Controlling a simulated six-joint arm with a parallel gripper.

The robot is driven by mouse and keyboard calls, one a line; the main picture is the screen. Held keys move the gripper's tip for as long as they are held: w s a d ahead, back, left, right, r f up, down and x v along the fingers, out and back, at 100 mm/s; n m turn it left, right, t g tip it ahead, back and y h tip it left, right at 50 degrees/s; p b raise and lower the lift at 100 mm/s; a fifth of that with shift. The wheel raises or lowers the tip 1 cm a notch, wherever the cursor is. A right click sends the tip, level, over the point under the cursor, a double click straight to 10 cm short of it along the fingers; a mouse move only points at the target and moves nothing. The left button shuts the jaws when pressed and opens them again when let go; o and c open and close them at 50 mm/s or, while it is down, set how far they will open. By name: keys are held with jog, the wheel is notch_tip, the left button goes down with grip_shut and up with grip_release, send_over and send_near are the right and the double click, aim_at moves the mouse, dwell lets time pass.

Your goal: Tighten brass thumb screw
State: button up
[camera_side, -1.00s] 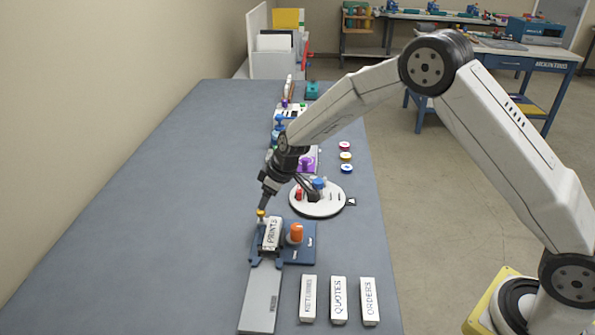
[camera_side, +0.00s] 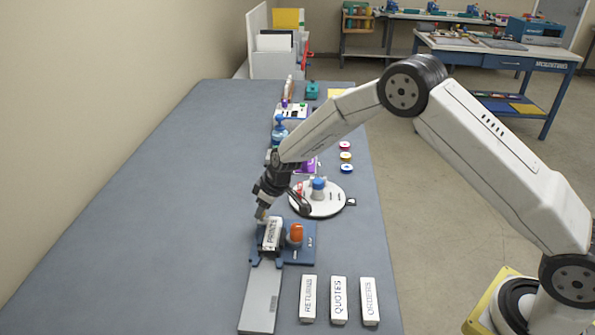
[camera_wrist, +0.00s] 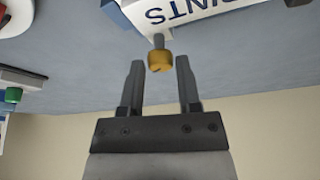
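The brass thumb screw (camera_wrist: 160,62) shows in the wrist view as a short gold knob on a grey stem, beside the white block (camera_wrist: 185,12) with PRINTS lettering. My gripper (camera_wrist: 160,64) is open, with one finger on each side of the screw and a visible gap on both sides. In the side view my gripper (camera_side: 261,214) reaches down at the far end of the PRINTS block (camera_side: 271,238), and hides most of the screw. The block sits in a blue fixture (camera_side: 307,252) with an orange knob (camera_side: 296,232).
A grey rail (camera_side: 261,297) runs toward the front. White blocks marked RETURNS (camera_side: 308,298), QUOTES (camera_side: 339,300) and ORDERS (camera_side: 369,302) lie to its right. A round white turntable (camera_side: 325,208) stands behind the fixture. The left bench top (camera_side: 150,210) is clear.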

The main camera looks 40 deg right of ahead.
grip_shut()
jog(key=shift+a+m, duration=0.1)
jog(key=shift+m, duration=0.5)
jog(key=shift+a+m+t+h, duration=0.15)
jog(key=shift+m+h, duration=0.3)
jog(key=shift+m, duration=0.5)
jog(key=shift+d+m+t+h, duration=0.15)
jog(key=shift+m+h, duration=0.3)
jog(key=shift+m, duration=0.5)
jog(key=shift+a+m, duration=0.1)
jog(key=shift+m, duration=0.4)
jog(key=shift+o, duration=2.4)
grip_release()
jog(key=shift+s+r, duration=0.1)
jog(key=shift+r, duration=0.05)
jog(key=v, duration=0.7)
jog(key=shift+a+r, duration=0.15)
jog(key=shift+r, duration=0.1)
